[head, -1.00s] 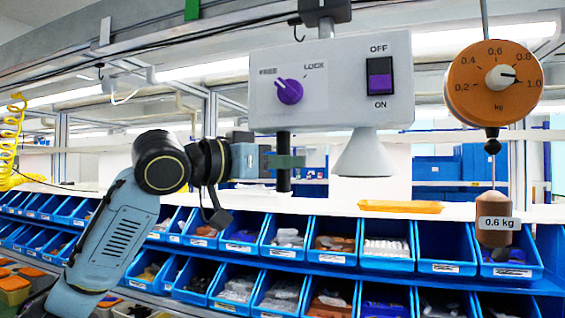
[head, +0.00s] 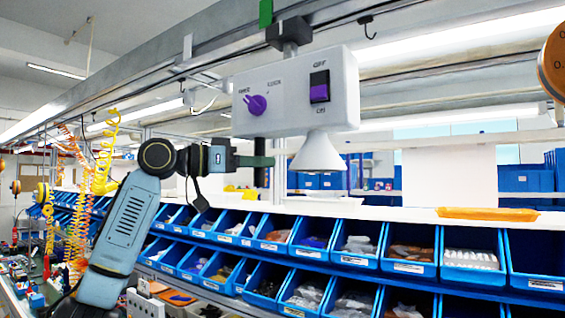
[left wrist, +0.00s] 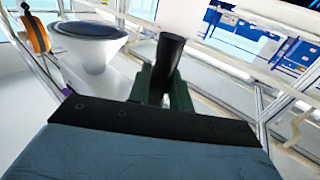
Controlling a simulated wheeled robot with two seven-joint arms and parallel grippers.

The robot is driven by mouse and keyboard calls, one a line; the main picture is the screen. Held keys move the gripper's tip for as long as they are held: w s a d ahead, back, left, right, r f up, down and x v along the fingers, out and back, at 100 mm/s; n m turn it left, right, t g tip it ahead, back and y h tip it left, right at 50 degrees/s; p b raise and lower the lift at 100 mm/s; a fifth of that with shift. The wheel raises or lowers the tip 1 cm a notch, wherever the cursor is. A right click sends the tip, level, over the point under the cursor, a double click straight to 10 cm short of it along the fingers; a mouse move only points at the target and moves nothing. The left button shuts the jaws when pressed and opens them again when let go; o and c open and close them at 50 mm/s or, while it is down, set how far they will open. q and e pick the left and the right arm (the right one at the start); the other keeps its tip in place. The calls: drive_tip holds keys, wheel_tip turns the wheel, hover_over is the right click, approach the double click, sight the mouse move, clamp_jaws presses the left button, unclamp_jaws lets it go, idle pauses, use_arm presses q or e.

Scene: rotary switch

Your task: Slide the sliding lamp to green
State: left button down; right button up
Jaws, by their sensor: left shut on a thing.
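The sliding lamp is a white box (head: 296,95) with a white cone shade (head: 318,153), hanging from a dark mount (head: 289,32) on the overhead rail. The green marker (head: 265,12) is on the rail just left of the mount's middle. The purple knob (head: 257,105) sits near FREE; a purple rocker switch (head: 319,88) is on the right of the box. My left gripper (head: 259,161) is shut on the black handle (head: 260,178) below the box. The left wrist view shows the handle (left wrist: 170,55) between the green fingers (left wrist: 163,92). My right gripper is out of view.
A white marker (head: 187,46) is on the rail farther left. An orange dial scale (head: 556,62) shows at the right edge. Blue bins (head: 410,250) line the shelf below. A yellow coiled hose (head: 105,155) hangs at left.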

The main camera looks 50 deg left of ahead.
use_arm(q)
drive_tip(key=shift+s+a, duration=0.3)
drive_tip(key=shift+a, duration=0.75)
drive_tip(key=shift+s+a, duration=0.25)
drive_tip(key=shift+a, duration=0.8)
drive_tip(key=c, duration=1.3)
unclamp_jaws()
drive_tip(key=b+v, duration=0.3)
drive_tip(key=v, duration=1)
drive_tip(key=shift+b, duration=0.4)
drive_tip(key=shift+s+a, duration=0.1)
drive_tip(key=shift+s, duration=0.05)
